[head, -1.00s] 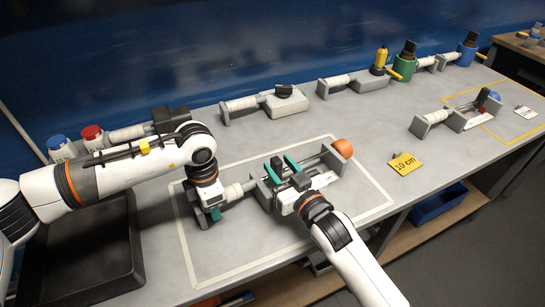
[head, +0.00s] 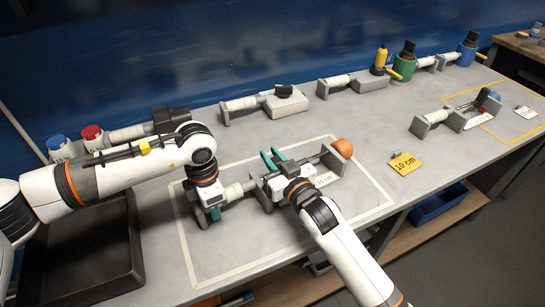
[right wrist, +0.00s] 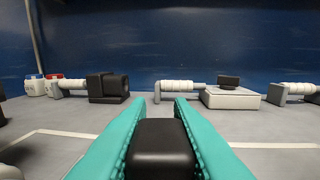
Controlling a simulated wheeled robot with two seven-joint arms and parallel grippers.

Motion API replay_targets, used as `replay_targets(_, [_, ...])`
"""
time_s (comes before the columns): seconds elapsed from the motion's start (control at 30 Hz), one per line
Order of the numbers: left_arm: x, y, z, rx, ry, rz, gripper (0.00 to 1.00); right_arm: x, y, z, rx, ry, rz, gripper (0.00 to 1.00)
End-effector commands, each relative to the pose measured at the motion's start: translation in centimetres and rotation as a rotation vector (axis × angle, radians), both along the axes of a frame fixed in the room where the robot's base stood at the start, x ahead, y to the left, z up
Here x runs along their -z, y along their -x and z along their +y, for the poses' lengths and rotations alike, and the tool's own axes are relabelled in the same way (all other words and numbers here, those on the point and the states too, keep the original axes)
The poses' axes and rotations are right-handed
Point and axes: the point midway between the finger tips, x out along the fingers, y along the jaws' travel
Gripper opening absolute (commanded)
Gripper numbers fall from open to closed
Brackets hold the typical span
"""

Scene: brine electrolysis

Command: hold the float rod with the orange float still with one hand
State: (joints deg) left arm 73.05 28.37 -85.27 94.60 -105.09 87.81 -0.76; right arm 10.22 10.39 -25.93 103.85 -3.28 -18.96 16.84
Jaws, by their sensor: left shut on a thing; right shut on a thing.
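The orange float (head: 341,148) sits at the right end of a grey rod device inside the pale taped outline. A thin rod runs leftward from the float and is partly hidden by my right gripper. A white ribbed sleeve (head: 236,191) is on the left part of the device. My right gripper (head: 272,158) is over the middle of the device, its teal fingers shut on a black block (right wrist: 161,148). My left gripper (head: 214,211) is low at the device's left end, shut on a part there that its own fingers hide.
A black tray (head: 85,255) lies at front left. Blue-capped (head: 59,146) and red-capped (head: 93,136) jars stand behind my left arm. Similar ribbed devices line the back. The table's front edge is close to my right arm.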

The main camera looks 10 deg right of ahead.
Motion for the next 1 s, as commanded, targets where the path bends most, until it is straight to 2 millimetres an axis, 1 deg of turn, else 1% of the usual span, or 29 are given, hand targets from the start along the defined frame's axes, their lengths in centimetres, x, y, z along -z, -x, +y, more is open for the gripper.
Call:
replay_targets(0.07, [0.0,0.0,0.0,-0.001,0.0,-0.001,0.0,0.0,0.0,-0.1,0.0,0.0,0.0,0.0])
replay_targets(0.17, [0.0,0.0,0.0,0.0,0.0,-0.001,0.0,0.1,-0.4,-1.0,0.001,0.004,0.0,0.0])
replay_targets(0.3, [0.0,0.0,0.0,-0.001,0.0,-0.001,0.0,0.1,-1.7,-3.9,0.003,0.008,-0.001,0.0])
replay_targets(0.4, [0.0,0.0,0.0,-0.001,0.0,0.0,0.0,0.1,-2.4,-5.5,0.002,0.008,0.0,0.0])
replay_targets(0.47, [0.0,0.0,0.0,-0.001,0.0,0.0,0.0,0.1,-2.6,-6.2,0.002,0.006,0.001,0.0])
replay_targets(0.57, [0.0,0.0,0.1,-0.001,-0.001,0.0,0.0,0.1,-2.8,-6.6,0.002,0.003,0.001,0.0])
replay_targets(0.8, [0.0,0.0,0.1,-0.001,-0.001,-0.001,0.0,0.1,-2.8,-6.5,0.002,0.002,0.001,0.0])
replay_targets(0.83, [0.0,0.0,0.1,-0.001,-0.001,-0.001,0.0,0.1,-2.8,-6.5,0.002,0.002,0.001,0.23])
replay_targets(0.93, [0.0,0.0,0.1,-0.001,-0.001,-0.001,0.0,0.1,-2.8,-6.5,0.001,0.002,0.001,0.39])
replay_targets(0.97, [0.0,0.0,0.1,-0.001,-0.001,-0.001,0.0,0.0,-2.8,-6.5,0.001,0.001,0.001,0.42])
replay_targets(1.0, [0.0,0.0,0.1,-0.001,-0.001,-0.001,0.0,0.0,-2.8,-6.5,0.001,0.0,0.001,0.42])
